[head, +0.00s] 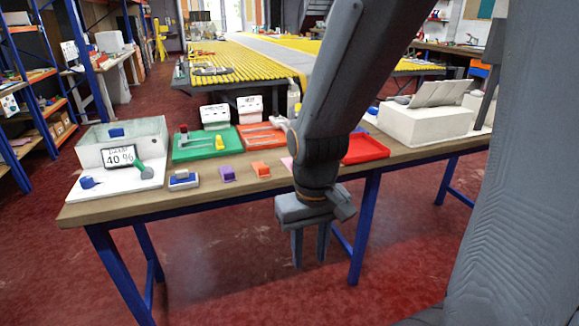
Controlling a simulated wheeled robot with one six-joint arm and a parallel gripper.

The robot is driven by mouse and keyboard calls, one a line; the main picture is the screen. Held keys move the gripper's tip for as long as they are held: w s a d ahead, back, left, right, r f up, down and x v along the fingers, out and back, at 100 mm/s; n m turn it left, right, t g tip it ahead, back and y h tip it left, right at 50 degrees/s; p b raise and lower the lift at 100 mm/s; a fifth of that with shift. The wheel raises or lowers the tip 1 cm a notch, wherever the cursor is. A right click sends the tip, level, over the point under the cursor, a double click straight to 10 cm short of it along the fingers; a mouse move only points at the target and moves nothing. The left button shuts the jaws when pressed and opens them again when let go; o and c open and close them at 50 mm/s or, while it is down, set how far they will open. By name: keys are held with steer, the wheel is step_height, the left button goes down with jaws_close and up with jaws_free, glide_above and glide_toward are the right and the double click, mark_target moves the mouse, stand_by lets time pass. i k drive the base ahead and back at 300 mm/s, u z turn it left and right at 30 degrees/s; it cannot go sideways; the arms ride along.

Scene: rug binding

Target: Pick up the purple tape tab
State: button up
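The purple tape tab (227,174) is a small purple piece lying on the wooden table (80,213), left of the middle and near the front edge. An orange tab (261,169) lies to its right, and a blue and white block (183,180) to its left. My gripper (310,263) hangs in front of the table's front edge, to the right of the purple tab and apart from it. Its two fingers point down with a gap between them, and nothing shows between them.
Behind the tabs are a green tray (180,153) with tools, an orange-red tray (261,127) and a red tray (370,150). A clear bin (100,145) with a "40 %" sign stands at the left. White blocks (425,125) stand at the right. Blue table legs (363,230) stand below.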

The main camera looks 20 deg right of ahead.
mark_target(228, 176)
steer(key=u, duration=0.6)
steer(key=i, duration=1.1)
steer(key=z, duration=0.05)
